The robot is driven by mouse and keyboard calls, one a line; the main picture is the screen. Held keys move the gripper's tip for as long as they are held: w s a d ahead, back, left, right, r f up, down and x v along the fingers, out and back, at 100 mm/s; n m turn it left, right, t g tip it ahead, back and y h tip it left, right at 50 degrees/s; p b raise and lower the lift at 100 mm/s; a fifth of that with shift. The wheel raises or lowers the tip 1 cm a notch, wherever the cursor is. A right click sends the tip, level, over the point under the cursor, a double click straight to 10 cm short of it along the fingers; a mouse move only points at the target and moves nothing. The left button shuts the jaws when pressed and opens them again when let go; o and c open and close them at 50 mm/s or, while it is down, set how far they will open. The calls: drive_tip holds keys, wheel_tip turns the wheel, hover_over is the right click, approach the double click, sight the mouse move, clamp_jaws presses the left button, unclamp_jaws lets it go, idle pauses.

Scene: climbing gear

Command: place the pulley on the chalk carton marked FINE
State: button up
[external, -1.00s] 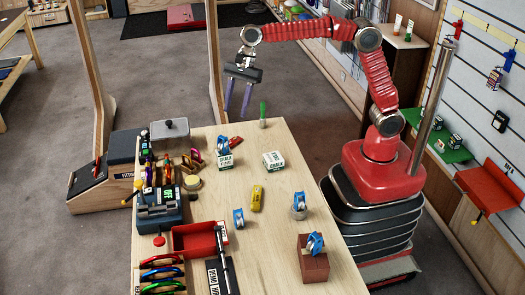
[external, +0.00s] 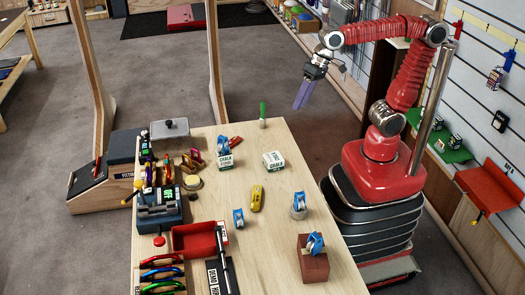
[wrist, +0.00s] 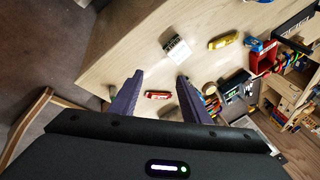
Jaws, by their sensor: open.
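Several blue pulleys show in the external view. One pulley (external: 223,145) is at the left white chalk carton (external: 226,164), seemingly on it or just behind it. Others are a pulley (external: 238,217) on the bare table, a pulley (external: 299,200) on a round grey piece and a pulley (external: 315,242) on a brown block (external: 313,267). A second chalk carton (external: 274,161) stands to the right with a clear top. The carton lettering is too small to tell which says FINE. My gripper (external: 302,94) is open and empty in the air beyond the table's far right; its fingers show in the wrist view (wrist: 158,78).
A yellow piece (external: 257,198) lies mid-table and a green cylinder (external: 263,114) stands near the far edge. A red tray (external: 195,239), a grey machine (external: 160,210) and colourful gear crowd the left side. The table's right part is mostly clear.

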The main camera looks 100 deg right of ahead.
drive_tip(key=s+f+n, duration=0.7)
drive_tip(key=s+n, duration=0.1)
drive_tip(key=s, duration=0.3)
drive_tip(key=shift+d+n+t+h, duration=0.35)
drive_tip(key=shift+n+t+h, duration=0.05)
